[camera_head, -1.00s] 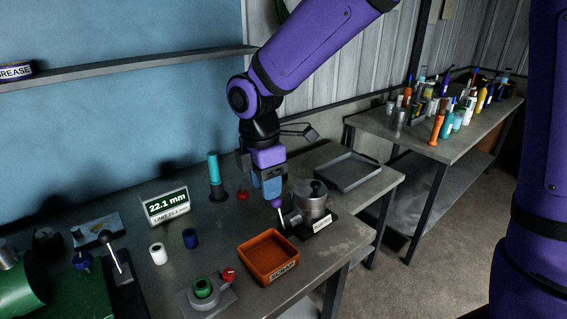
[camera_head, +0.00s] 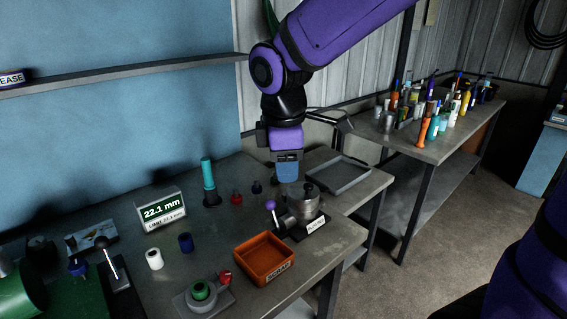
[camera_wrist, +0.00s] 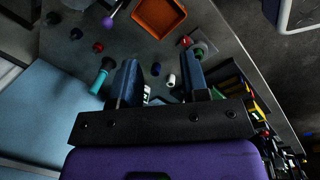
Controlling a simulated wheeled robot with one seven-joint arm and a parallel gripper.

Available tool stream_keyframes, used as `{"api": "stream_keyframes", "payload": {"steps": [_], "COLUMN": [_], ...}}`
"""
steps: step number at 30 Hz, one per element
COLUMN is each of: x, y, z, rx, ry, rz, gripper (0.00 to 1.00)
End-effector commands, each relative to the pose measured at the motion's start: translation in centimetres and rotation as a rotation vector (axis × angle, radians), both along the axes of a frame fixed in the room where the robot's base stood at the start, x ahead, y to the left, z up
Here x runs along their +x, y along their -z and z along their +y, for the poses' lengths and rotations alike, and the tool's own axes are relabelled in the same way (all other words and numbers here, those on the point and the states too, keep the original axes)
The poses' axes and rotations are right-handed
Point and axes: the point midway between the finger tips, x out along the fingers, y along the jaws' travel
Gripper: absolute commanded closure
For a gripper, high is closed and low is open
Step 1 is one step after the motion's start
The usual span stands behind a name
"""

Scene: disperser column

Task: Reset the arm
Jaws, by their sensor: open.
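My purple arm hangs over the workbench (camera_head: 215,228) from the upper right. My gripper (camera_head: 287,172) is above and behind the metal pot (camera_head: 305,206), clear of it. In the wrist view my gripper (camera_wrist: 160,72) shows two blue fingers spread apart with nothing between them. A lever with a purple knob (camera_head: 271,205) stands at the left side of the pot, apart from my gripper. The knob also shows at the top of the wrist view (camera_wrist: 108,22).
An orange scrap bin (camera_head: 264,258), a display reading 22.1 mm (camera_head: 161,209), a teal cylinder (camera_head: 208,174) and small knobs stand on the bench. An empty grey tray (camera_head: 338,174) lies behind the pot. Several bottles (camera_head: 440,108) crowd the far table. A shelf (camera_head: 120,75) runs along the wall.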

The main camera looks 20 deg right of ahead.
Motion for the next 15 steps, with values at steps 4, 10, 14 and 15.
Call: {"api": "stream_keyframes", "payload": {"steps": [4, 10, 14, 15], "x": [0.0, 0.0, -0.27, -0.52], "y": [0.0, 0.01, -0.38, -0.67], "z": [-0.01, 0.0, -0.44, -0.84], "rx": [0.0, 0.0, 0.003, 0.006], "ry": [0.0, -0.001, 0.029, 0.055], "rz": [0.0, 0.0, -0.013, -0.022], "gripper": [0.58, 0.58, 0.58, 0.58]}}
